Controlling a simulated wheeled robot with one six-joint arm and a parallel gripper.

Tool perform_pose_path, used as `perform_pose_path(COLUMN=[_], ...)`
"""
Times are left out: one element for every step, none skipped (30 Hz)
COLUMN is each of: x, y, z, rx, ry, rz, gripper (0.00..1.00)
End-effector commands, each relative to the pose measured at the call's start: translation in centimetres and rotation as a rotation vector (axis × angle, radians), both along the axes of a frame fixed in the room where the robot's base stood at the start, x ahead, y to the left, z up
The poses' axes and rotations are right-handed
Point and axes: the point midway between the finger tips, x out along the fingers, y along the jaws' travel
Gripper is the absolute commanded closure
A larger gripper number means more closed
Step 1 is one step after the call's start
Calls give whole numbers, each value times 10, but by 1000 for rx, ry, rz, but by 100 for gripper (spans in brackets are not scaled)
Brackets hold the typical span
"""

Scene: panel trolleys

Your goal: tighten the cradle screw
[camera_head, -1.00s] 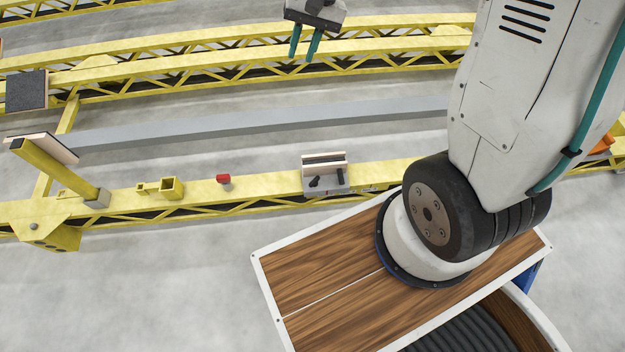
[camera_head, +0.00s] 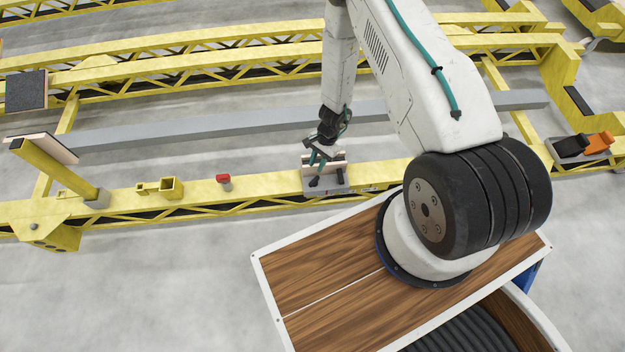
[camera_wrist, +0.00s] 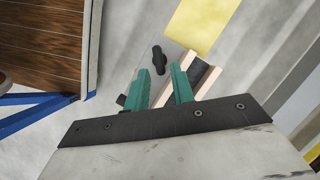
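The cradle (camera_head: 340,187) is a grey plate with pale wooden strips and a dark groove, mounted on the near yellow beam. Its black handles include a T-shaped one (camera_head: 314,182) at the plate's front left. In the wrist view a black T-shaped screw handle (camera_wrist: 158,61) shows just beyond the fingertips. The wooden strips (camera_wrist: 207,82) lie to the right, partly behind the right finger. Another dark part (camera_wrist: 121,100) shows left of the left finger.
An orange and black clamp (camera_head: 598,143) sits far right. A long grey bar (camera_head: 220,127) runs behind the cradle.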

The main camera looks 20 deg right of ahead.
Motion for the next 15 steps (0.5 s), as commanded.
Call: perform_pose_path(x=[-4,-5,-7,-8,-8,-9,-10,-11,-12,-13,-13,-14,-15,-16,-16], y=[0,0,1,2,3,5,7,8,11,13,14,17,18,20,22], z=[-7,-10,-14,-17,-20,-25,-30,-34,-40,-45,-49,-55,-60,-63,-68], rx=[-4,-6,-7,-7,-7,-8,-7,-7,-7,-7,-7,-7,-7,-7,-6], ry=[6,8,11,12,12,13,13,12,13,14,12,12,13,13,12], rz=[-7,-9,-11,-12,-13,-12,-10,-10,-10,-11,-10,-10,-11,-11,-9], gripper=[75,75,75,75,75,75,75,75,75,75,75,75,75,75,75])
